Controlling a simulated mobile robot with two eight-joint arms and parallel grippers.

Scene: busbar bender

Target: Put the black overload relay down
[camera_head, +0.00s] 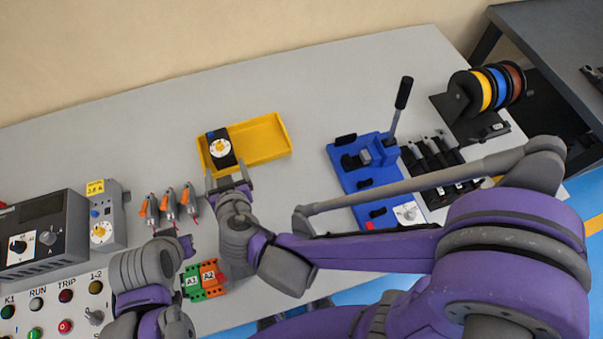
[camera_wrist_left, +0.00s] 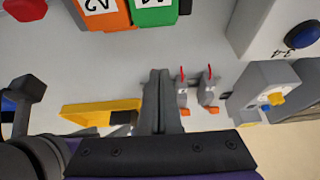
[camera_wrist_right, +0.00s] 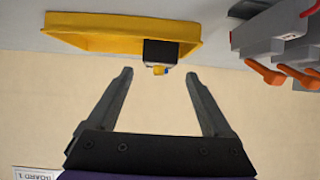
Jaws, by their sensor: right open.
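In the right wrist view the relay (camera_wrist_right: 160,51) shows dark against the tray (camera_wrist_right: 85,40), beyond the fingertips. My right gripper (camera_head: 229,178) is open and empty, just in front of the relay and apart from it. It also shows open in the right wrist view (camera_wrist_right: 158,74). My left gripper (camera_wrist_left: 160,73) has its fingers together with nothing seen between them; its arm is at the lower left of the head view.
Several orange-handled tools (camera_head: 168,205) stand left of my right gripper. A grey relay (camera_head: 105,215) stands beside a control panel (camera_head: 45,240). Green and orange blocks (camera_head: 205,278) lie in front. A blue bender (camera_head: 370,170) stands right. The table behind the tray is clear.

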